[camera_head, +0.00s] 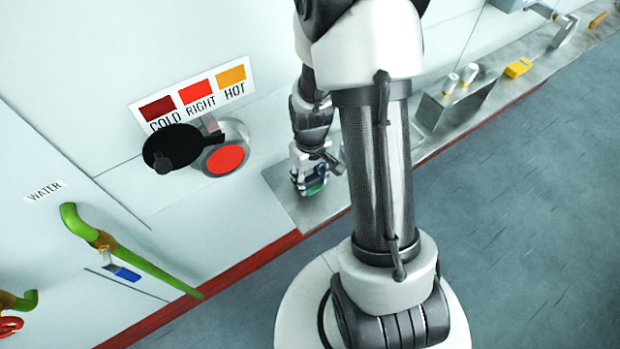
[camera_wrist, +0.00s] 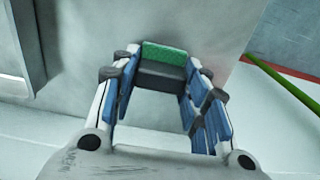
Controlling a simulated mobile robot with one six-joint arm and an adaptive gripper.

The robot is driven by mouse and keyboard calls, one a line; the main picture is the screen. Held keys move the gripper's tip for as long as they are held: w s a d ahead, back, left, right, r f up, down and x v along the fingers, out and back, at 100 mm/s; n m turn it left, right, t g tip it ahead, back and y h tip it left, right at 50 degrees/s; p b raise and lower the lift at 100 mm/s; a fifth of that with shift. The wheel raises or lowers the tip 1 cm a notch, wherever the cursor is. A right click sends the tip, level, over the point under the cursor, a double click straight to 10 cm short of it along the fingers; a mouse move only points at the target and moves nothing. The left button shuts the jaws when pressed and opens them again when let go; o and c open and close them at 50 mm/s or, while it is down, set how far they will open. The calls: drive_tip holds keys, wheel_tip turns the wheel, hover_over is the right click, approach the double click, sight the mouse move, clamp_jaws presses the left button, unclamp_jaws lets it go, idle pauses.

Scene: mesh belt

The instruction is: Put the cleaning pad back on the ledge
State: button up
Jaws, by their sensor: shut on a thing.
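The cleaning pad (camera_wrist: 163,66), green on top with a dark grey body, sits between the fingertips of my gripper (camera_wrist: 160,85) in the wrist view. The fingers with blue inner pads are shut on it. In the head view my gripper (camera_head: 312,178) is low over the left end of the grey metal ledge (camera_head: 290,205), and the green of the pad shows at its tip. I cannot tell whether the pad touches the ledge. My arm hides part of the ledge's middle.
A grey box with two white-topped cylinders (camera_head: 460,80) and a yellow block (camera_head: 518,68) stand farther along the ledge. A black round part with a red disc (camera_head: 224,158) juts from the wall left of my gripper. A green pipe (camera_head: 135,258) runs lower left.

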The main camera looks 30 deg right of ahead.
drive_tip(key=o, duration=1)
wheel_tip(320, 180, up, 12)
drive_tip(key=p, duration=0.5)
wheel_tip(320, 180, up, 12)
drive_tip(key=r+t, duration=0.1)
drive_tip(key=t, duration=0.1)
hover_over(310, 178)
drive_tip(key=s+a, duration=0.3)
drive_tip(key=a, duration=0.2)
drive_tip(key=s+a+r+t, duration=0.2)
drive_tip(key=s+a+r, duration=0.3)
drive_tip(key=s+r, duration=0.3)
drive_tip(key=shift+s+t, duration=0.3)
drive_tip(key=shift+s, duration=0.95)
